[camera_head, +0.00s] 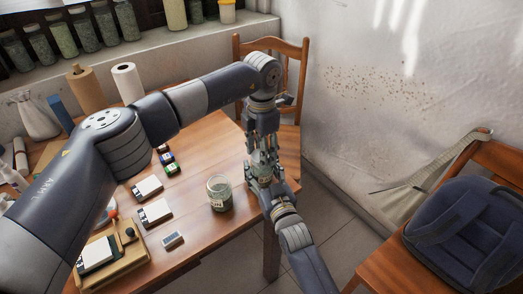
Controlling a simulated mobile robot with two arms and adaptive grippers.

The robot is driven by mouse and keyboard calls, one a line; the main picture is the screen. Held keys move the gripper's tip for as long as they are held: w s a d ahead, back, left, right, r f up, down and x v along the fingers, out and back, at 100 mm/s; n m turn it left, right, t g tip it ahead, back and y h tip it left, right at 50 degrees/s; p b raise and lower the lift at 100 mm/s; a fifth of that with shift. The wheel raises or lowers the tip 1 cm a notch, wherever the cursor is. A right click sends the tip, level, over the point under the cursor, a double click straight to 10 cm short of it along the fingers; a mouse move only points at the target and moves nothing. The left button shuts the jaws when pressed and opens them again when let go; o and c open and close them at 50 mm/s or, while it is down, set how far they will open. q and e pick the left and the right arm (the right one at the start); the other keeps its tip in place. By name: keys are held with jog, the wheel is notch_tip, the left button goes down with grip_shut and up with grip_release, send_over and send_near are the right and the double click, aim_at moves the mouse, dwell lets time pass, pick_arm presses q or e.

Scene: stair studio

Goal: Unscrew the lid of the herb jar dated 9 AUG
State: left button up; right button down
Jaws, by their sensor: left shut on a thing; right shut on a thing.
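A glass jar (219,194) with green contents and a pale label stands upright on the wooden table, near its right edge. The date on the label is too small to read, and I cannot make out a lid on it. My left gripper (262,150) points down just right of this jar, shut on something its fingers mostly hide. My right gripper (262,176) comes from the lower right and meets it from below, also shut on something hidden. The two grippers overlap in view, so I cannot tell lid from jar body between them.
The table (205,243) holds white cards (155,212), a small grey device (172,239), a wooden tray (128,257), small dark-sided items (168,163) and paper rolls (127,84). Herb jars line the ledge (150,45). A chair (290,60) stands behind; a backpack (468,235) rests on another.

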pick_arm(q)
jog(key=n, duration=0.7)
jog(key=shift+n, duration=0.3)
jog(key=n, duration=1)
jog(key=shift+n, duration=0.4)
jog(key=n, duration=0.3)
jog(key=shift+n, duration=0.3)
jog(key=n, duration=0.5)
jog(key=shift+n, duration=0.4)
jog(key=shift+r, duration=0.25)
jog(key=shift+r, duration=0.9)
